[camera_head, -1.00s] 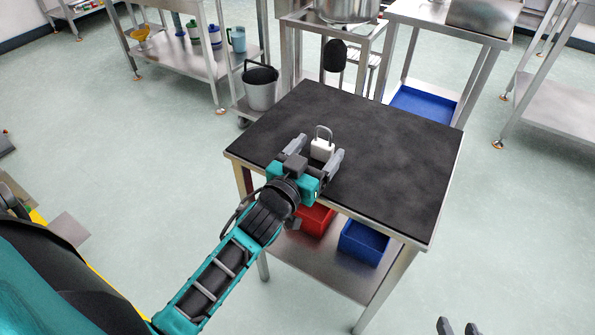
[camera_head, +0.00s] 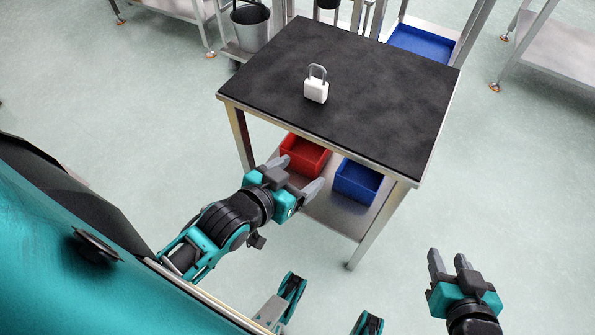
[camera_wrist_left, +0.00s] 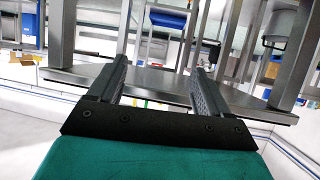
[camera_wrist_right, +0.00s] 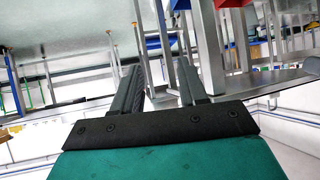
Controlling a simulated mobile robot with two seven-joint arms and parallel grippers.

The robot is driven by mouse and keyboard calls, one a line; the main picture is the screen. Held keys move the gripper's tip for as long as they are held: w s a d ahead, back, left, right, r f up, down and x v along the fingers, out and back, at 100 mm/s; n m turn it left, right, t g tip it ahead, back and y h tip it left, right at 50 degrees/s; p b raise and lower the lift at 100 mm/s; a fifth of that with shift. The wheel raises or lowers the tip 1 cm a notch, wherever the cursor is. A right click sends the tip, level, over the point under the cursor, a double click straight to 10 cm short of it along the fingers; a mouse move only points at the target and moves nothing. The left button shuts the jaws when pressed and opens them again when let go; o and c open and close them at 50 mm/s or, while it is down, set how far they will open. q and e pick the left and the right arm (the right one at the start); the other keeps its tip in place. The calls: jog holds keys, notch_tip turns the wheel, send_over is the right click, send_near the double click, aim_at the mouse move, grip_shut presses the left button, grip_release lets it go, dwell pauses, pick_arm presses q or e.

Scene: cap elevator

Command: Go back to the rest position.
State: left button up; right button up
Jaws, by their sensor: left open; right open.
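My left gripper (camera_head: 298,176) is open and empty, in front of the table's near edge in the head view. Its two spread fingers also show in the left wrist view (camera_wrist_left: 160,75). My right gripper (camera_head: 449,264) is open and empty at the lower right, over the floor and clear of the table. Its fingers also show in the right wrist view (camera_wrist_right: 160,80). A white padlock (camera_head: 316,91) with a grey shackle stands upright on the black tabletop (camera_head: 375,105), apart from both grippers.
A red bin (camera_head: 304,155) and a blue bin (camera_head: 358,181) sit on the table's lower shelf (camera_head: 330,212). A grey bucket (camera_head: 250,28) stands behind the table at the left. Another metal table (camera_head: 556,50) is at the far right.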

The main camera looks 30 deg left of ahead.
pick_arm(q)
jog(key=shift+s+d+f+m+g+h, duration=0.45)
jog(key=shift+s+d+f+g, duration=0.5)
jog(key=shift+s+f, duration=0.25)
jog(key=shift+w, duration=0.1)
notch_tip(320, 180, up, 6)
jog(key=s+a+y+p, duration=0.1)
jog(key=a+p, duration=0.1)
jog(key=p, duration=0.8)
jog(key=shift+s+a+r+p, duration=0.2)
jog(key=shift+s+a+p, duration=0.05)
jog(key=shift+a+p, duration=0.15)
pick_arm(e)
notch_tip(320, 180, up, 6)
jog(key=s+d+h, duration=0.1)
jog(key=d, duration=0.2)
jog(key=shift+s+r, duration=0.15)
jog(key=shift+s, duration=0.1)
